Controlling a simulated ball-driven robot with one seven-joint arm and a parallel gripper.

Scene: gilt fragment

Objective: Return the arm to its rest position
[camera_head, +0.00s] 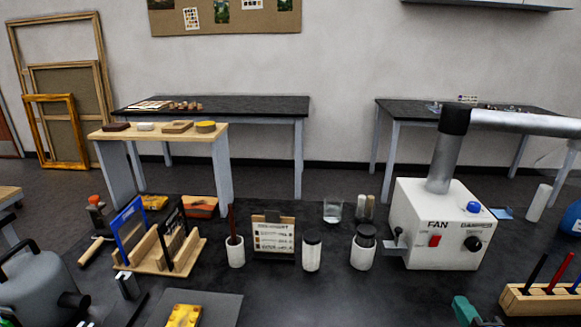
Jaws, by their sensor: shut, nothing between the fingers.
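I cannot make out my gripper or my arm anywhere in the head view, so its pose and its distance from the things on the bench are hidden. A gilt fragment (184,316), yellow with worn spots, lies on a dark grey plate (226,309) at the bottom edge, partly cut off by the frame.
The dark bench carries a wooden rack (190,253), several jars, a small sign (274,236) and a white fan box (437,225) with a silver duct. A grey canister (38,288) stands left, a pen block (540,300) right.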

